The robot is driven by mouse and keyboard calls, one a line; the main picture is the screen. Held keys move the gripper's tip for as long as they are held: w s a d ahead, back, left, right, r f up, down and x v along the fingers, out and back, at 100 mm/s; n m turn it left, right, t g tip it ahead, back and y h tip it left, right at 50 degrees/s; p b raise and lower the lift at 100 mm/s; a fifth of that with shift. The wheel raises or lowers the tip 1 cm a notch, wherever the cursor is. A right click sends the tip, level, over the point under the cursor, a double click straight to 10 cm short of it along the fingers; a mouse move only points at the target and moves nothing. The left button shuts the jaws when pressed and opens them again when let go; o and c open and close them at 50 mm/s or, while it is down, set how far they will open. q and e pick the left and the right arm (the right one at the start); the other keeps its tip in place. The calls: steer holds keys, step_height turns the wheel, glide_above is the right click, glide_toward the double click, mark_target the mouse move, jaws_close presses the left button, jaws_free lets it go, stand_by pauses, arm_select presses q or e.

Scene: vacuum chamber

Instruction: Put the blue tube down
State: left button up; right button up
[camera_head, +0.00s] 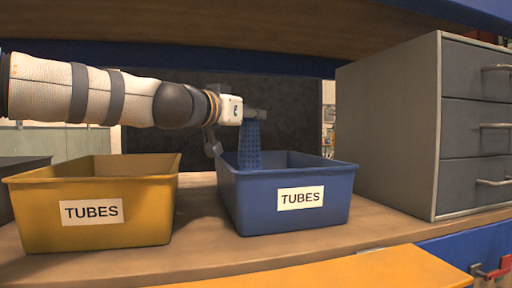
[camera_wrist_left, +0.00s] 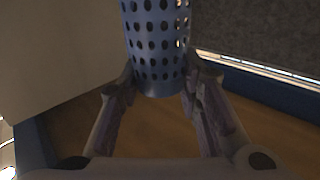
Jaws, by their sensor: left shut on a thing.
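The blue tube (camera_head: 250,147) is a perforated blue cylinder. It hangs upright from my left gripper (camera_head: 258,114) over the blue bin (camera_head: 240,206), with its lower end at or below the height of the bin's rim. In the left wrist view the blue tube (camera_wrist_left: 157,50) is between the two fingers of my left gripper (camera_wrist_left: 158,82), which are shut on it. The blue bin carries a TUBES label, and its floor is hidden in the head view. My right gripper is not in view.
A yellow bin (camera_head: 95,232) labelled TUBES stands left of the blue bin on the wooden shelf (camera_head: 200,262). A grey drawer cabinet (camera_head: 395,130) stands close on the right. A wooden shelf board (camera_head: 200,25) runs overhead. A dark panel (camera_head: 295,105) is behind.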

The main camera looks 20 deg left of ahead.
mark_target(245, 129)
arm_select(q)
steer(key=f, duration=0.2)
steer(key=f+b, duration=0.1)
steer(key=f, duration=0.1)
steer(key=shift+w, duration=0.25)
steer(key=shift+s+r, duration=0.25)
steer(key=shift+r, duration=0.05)
steer(key=shift+f, duration=0.15)
steer(key=o, duration=1.1)
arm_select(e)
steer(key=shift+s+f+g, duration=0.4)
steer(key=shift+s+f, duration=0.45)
arm_select(q)
steer(key=shift+r, duration=0.2)
